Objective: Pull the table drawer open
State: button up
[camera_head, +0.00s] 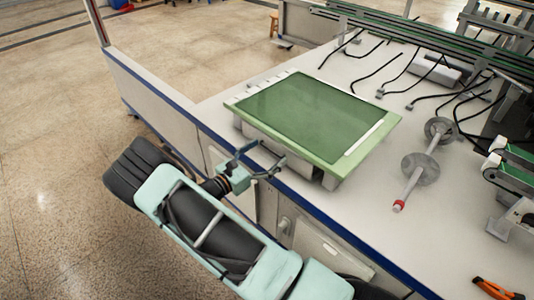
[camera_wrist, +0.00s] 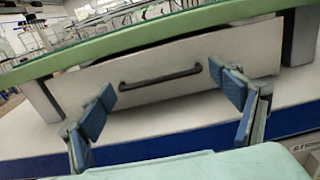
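The table drawer (camera_wrist: 182,53) shows in the wrist view as a pale front panel under a green-topped unit (camera_wrist: 100,45), with a dark bar handle (camera_wrist: 160,77) across its middle. In the head view the same unit (camera_head: 312,110) stands on the white table, and its drawer front is hidden below the top. My gripper (camera_head: 268,152) is at the table's front edge, facing the unit. In the wrist view my gripper (camera_wrist: 161,86) is open, its blue-padded fingers spread left and right of the handle. Nothing is between the pads, and the handle lies ahead of them.
The white table (camera_head: 375,200) has a blue front edge, with cabinet doors (camera_head: 320,248) below. A grey shaft with discs (camera_head: 420,168) lies right of the unit. Black cables (camera_head: 400,75) and green-belted conveyors (camera_head: 450,45) fill the back. Floor (camera_head: 50,130) at left is clear.

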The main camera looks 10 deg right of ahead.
jog(key=c, duration=1.3)
jog(key=v, duration=2.1)
jog(key=shift+s+d, duration=0.15)
jog(key=o, duration=1.5)
jog(key=v, duration=1.2)
